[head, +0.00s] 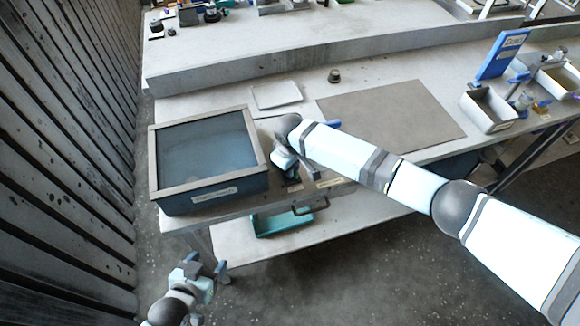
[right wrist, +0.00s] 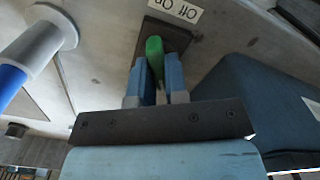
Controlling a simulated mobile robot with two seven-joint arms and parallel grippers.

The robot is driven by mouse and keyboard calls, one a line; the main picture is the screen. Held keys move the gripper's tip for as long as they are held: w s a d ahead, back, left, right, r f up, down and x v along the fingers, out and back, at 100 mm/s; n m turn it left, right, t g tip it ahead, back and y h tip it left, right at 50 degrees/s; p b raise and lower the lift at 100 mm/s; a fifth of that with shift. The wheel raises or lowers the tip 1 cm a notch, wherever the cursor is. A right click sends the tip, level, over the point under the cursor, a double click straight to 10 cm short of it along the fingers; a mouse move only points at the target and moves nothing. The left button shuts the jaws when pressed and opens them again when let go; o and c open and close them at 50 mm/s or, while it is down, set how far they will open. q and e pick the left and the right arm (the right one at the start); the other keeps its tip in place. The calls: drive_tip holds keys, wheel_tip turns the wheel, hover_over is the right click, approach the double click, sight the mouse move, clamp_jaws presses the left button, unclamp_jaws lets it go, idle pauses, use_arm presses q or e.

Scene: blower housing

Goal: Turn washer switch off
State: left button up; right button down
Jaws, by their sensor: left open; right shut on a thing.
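The washer switch has a green lever (right wrist: 154,52) on a dark base plate (right wrist: 182,37), with a white "Off On" label (right wrist: 175,8) beside it, seen turned over. My right gripper (right wrist: 156,75) is shut on the lever, a blue finger on each side. I cannot tell which word the lever leans to. In the head view my right gripper (head: 290,178) is at the table's front edge, just right of the washer, a blue tub with a grey rim (head: 257,138); it mostly hides the switch. My left gripper (head: 205,272) is open and empty, low in front of the table.
A white tray (head: 276,94) and a grey mat (head: 390,118) lie on the table (head: 310,88). A blue-handled tool (right wrist: 35,55) is close to my right gripper. A teal tray (head: 283,222) sits on the lower shelf. Bins (head: 488,108) stand at the right. A slatted wall is at left.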

drive_tip(key=c, duration=1.1)
unclamp_jaws()
drive_tip(key=shift+c, duration=0.2)
wheel_tip(320, 180, up, 14)
drive_tip(key=b, duration=0.1)
drive_tip(key=shift+b, duration=0.3)
drive_tip(key=shift+f, duration=0.1)
